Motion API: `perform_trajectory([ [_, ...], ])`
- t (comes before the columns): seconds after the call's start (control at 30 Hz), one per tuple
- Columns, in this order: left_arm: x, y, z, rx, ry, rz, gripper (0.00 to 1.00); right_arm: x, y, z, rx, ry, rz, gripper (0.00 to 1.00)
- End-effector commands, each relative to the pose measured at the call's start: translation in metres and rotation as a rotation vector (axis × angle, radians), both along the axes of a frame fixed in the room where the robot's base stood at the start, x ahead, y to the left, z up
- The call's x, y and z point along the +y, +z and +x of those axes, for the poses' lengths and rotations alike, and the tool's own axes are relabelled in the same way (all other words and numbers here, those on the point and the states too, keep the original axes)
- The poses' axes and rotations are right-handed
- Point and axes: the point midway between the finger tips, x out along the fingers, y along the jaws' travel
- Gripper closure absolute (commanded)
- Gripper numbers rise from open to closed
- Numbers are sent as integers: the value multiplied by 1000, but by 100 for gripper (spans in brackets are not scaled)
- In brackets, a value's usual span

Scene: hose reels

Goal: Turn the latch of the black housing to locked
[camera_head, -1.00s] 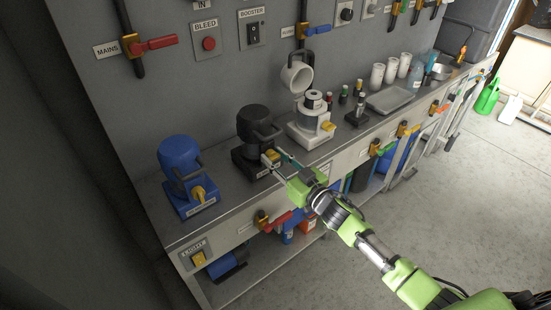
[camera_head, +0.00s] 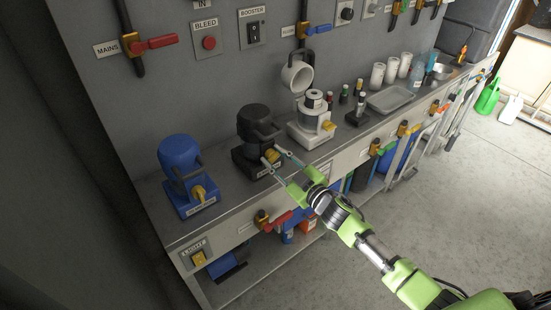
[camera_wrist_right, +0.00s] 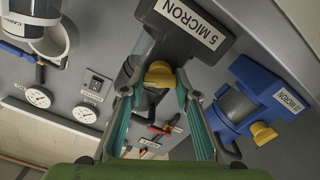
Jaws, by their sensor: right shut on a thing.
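The black housing (camera_head: 254,122) stands upright on the bench between a blue housing and a white one. Its yellow latch (camera_head: 271,156) is low on the front of its base. In the right wrist view the black housing's "5 MICRON" label (camera_wrist_right: 189,22) shows above the yellow latch (camera_wrist_right: 159,74). My right gripper (camera_head: 274,157) has its two fingers on either side of the latch; in the wrist view the fingertips (camera_wrist_right: 160,82) are closed on it. Which way the latch points is partly hidden by the fingers. My left gripper is in neither view.
The blue housing (camera_head: 179,158) with its own yellow latch stands close on the left, and the white housing (camera_head: 311,128) on the right. A red-handled valve (camera_head: 274,220) sits on the bench front below. Beyond the white housing are small bottles and a tray (camera_head: 390,100).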

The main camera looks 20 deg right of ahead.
Motion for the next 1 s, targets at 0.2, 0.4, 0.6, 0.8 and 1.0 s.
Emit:
perform_trajectory([
  [0.2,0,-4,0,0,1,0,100,1,-1,0,-71,0,-196,93],
  [0.4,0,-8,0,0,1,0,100,1,-2,-1,-136,0,-375,93],
  [0.6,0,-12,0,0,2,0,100,1,-3,-1,-200,0,-554,93],
  [0.8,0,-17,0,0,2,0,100,2,-3,-1,-263,1,-725,93],
  [1.0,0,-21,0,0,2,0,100,2,-4,-1,-315,1,-869,93],
])
